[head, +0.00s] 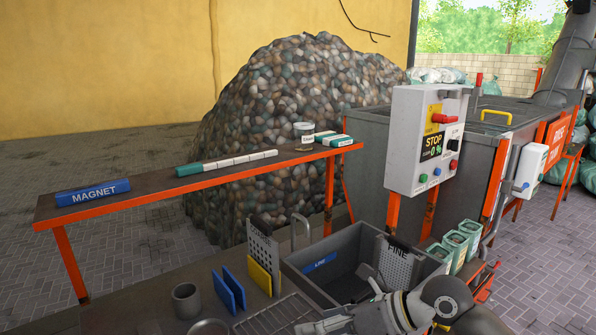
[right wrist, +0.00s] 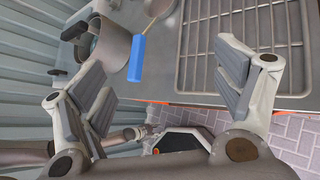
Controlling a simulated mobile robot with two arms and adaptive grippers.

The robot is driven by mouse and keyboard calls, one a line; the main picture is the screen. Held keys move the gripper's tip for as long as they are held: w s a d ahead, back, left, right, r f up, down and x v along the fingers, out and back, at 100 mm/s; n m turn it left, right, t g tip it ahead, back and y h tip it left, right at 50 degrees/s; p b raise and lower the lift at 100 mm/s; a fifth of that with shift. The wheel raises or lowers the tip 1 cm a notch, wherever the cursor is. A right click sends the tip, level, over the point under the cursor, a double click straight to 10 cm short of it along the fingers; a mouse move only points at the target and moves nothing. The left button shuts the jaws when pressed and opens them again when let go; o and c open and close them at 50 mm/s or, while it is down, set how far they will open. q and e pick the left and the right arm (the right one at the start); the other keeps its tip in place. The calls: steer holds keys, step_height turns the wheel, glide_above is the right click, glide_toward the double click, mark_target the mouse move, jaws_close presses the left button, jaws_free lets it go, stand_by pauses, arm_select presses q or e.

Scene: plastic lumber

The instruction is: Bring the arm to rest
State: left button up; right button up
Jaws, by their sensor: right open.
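My right arm comes in at the bottom right of the head view, its wrist over the front edge of the bench. In the right wrist view my right gripper (right wrist: 168,92) is open, with its two padded fingers wide apart and nothing between them. Beyond the fingers lie a blue-handled tool (right wrist: 137,58), a round metal pot (right wrist: 112,48) and a wire rack (right wrist: 240,50). The fingertips are hard to make out in the head view. My left gripper is in neither view.
A grey bin (head: 318,262) stands close to the right arm, with perforated COARSE (head: 262,245) and FINE (head: 396,264) plates. A metal cup (head: 186,300) and blue scrapers (head: 228,290) stand left. A control box (head: 425,140) rises behind. An orange-edged shelf (head: 150,195) crosses the left.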

steer(key=s+a+r+m+y, duration=0.2)
steer(key=a+r+y, duration=0.3)
steer(key=w+d+r+m+t, duration=0.2)
steer(key=d+r+m+t, duration=0.55)
steer(key=m+t, duration=0.65)
steer(key=d+f+m+g+h, duration=0.1)
steer(key=d+f+m+h, duration=1.45)
steer(key=m, duration=0.65)
steer(key=s+a+f+m+g, duration=0.1)
steer(key=s+f+m+g, duration=0.1)
steer(key=s+f+g, duration=0.65)
steer(key=s+a+f+m+g, duration=0.15)
steer(key=s+f+g, duration=0.25)
steer(key=s+f, duration=0.95)
steer(key=s+f+g, duration=0.1)
steer(key=s+f, duration=0.1)
steer(key=f, duration=1.1)
steer(key=s+f+g, duration=0.1)
steer(key=s+f, duration=0.2)
steer(key=f, duration=0.9)
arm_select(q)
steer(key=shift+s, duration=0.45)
arm_select(e)
steer(key=s+d+f, duration=0.3)
steer(key=s+f, duration=1.2)
steer(key=shift+s+d+g, duration=0.35)
steer(key=shift+s+g, duration=0.05)
steer(key=shift+g, duration=0.05)
